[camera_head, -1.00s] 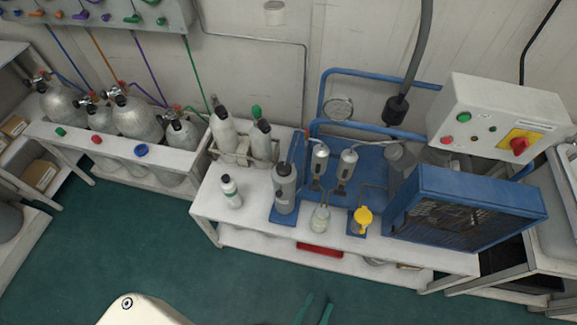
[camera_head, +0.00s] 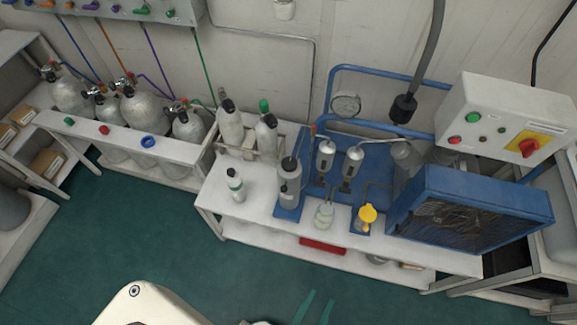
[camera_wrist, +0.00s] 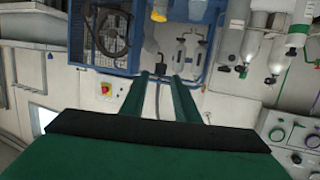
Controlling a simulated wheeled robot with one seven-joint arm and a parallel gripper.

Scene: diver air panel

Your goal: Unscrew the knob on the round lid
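A grey upright canister (camera_head: 289,188) with a dark knob-like top (camera_head: 289,165) stands on a blue base on the white bench. A small pale, clear jar (camera_head: 324,214) and a yellow-topped item (camera_head: 367,214) stand to its right. I cannot tell for sure which of these bears the round lid. My gripper (camera_head: 315,300) shows at the bottom edge as two green fingers, apart from the bench and everything on it. In the wrist view my gripper (camera_wrist: 162,77) has its fingers spread with nothing between them. The yellow item (camera_wrist: 158,12) shows at the top there.
The white bench (camera_head: 240,215) also bears a small bottle (camera_head: 235,187), grey cylinders and a blue fan unit (camera_head: 470,215). A control box (camera_head: 500,122) overhangs its right side. A rack of tanks (camera_head: 140,120) is at left. Green floor (camera_head: 80,240) is clear in front.

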